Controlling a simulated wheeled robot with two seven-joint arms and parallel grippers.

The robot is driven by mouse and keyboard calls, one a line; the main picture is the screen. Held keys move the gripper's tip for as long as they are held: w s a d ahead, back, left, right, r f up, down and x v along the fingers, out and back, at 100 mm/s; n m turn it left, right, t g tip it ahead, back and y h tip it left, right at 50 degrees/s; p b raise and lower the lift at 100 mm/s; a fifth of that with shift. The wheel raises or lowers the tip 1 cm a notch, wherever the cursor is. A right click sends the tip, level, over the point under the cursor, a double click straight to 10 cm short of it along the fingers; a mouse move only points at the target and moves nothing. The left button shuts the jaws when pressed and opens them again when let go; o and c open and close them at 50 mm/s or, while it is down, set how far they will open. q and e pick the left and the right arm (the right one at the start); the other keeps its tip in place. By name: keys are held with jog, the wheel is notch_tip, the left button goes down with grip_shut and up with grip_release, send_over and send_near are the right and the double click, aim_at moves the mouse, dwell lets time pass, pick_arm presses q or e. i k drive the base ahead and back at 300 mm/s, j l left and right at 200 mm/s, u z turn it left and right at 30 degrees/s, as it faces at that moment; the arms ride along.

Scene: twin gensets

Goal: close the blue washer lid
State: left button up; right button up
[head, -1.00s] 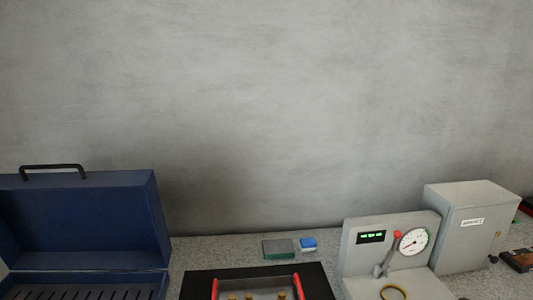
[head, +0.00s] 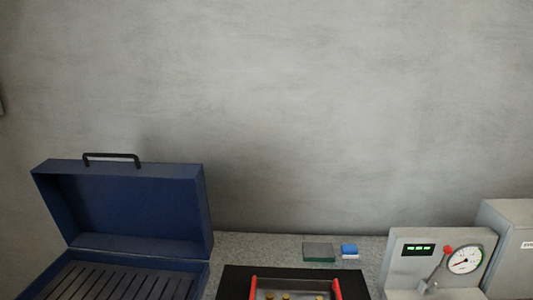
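The blue washer stands at the lower left of the head view. Its blue lid (head: 128,205) is open and stands up at the back, with a black handle (head: 112,157) on its top edge. The washer's base (head: 140,270) shows a dark slotted rack (head: 110,284) inside; its front is cut off by the bottom of the picture. Neither of my grippers is in view.
A black tray with red handles (head: 337,288) and small brass pieces sits right of the washer. Behind it lie a green-grey block (head: 318,252) and a blue block (head: 349,250). A gauge panel (head: 440,262) and a grey cabinet (head: 512,245) stand at the right.

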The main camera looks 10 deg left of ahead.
aim_at(155, 209)
jog(key=u, duration=1.25)
